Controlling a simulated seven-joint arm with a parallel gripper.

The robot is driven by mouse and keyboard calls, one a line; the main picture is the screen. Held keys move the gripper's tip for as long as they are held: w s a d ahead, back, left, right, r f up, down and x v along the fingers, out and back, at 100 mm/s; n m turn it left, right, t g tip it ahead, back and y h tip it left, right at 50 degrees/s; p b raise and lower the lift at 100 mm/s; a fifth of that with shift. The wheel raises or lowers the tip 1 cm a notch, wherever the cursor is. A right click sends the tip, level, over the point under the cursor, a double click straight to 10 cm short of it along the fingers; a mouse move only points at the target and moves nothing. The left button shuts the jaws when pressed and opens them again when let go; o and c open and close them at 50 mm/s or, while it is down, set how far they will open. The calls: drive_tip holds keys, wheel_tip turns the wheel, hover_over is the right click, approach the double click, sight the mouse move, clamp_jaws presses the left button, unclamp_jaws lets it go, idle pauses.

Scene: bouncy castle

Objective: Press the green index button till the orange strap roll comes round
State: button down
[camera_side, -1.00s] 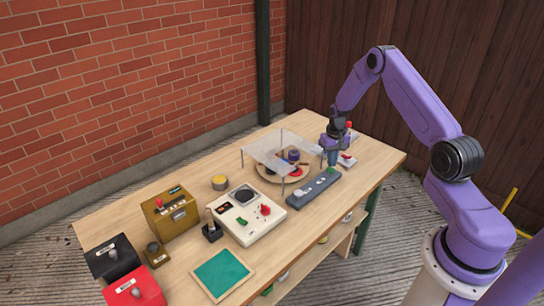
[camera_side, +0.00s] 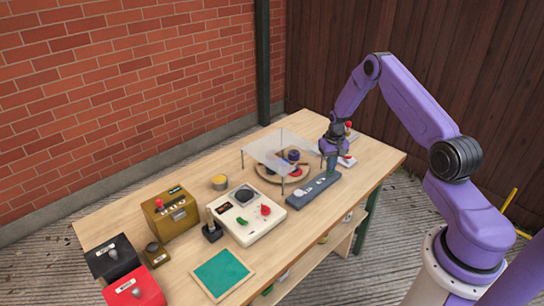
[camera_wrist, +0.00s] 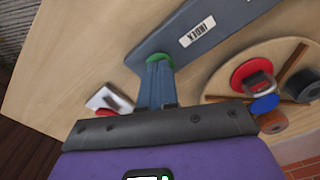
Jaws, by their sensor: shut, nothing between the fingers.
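The dark index box (camera_side: 312,190) lies on the bench, and its INDEX label shows in the wrist view (camera_wrist: 198,32). The green button (camera_wrist: 160,56) is at one end of the box. My gripper (camera_wrist: 159,66) is shut and empty, its fingertips on or just over the button and partly hiding it. From the side my gripper (camera_side: 331,168) points straight down there. The round wooden turntable (camera_wrist: 226,97) beside the box carries a red roll (camera_wrist: 254,75), a blue piece (camera_wrist: 265,103) and brownish rolls, one orange-brown (camera_wrist: 271,122). I cannot tell how far the button is pressed.
A clear panel on posts (camera_side: 282,150) stands over the turntable. A white block with a red knob (camera_wrist: 108,103) is close to my gripper. A cream control box (camera_side: 245,214), brass box (camera_side: 171,212) and green mat (camera_side: 222,273) are to the left.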

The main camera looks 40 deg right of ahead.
drive_tip(key=shift+f, duration=0.2)
drive_tip(key=shift+r, duration=2.95)
idle(2.6)
drive_tip(key=shift+f, duration=1.55)
idle(0.7)
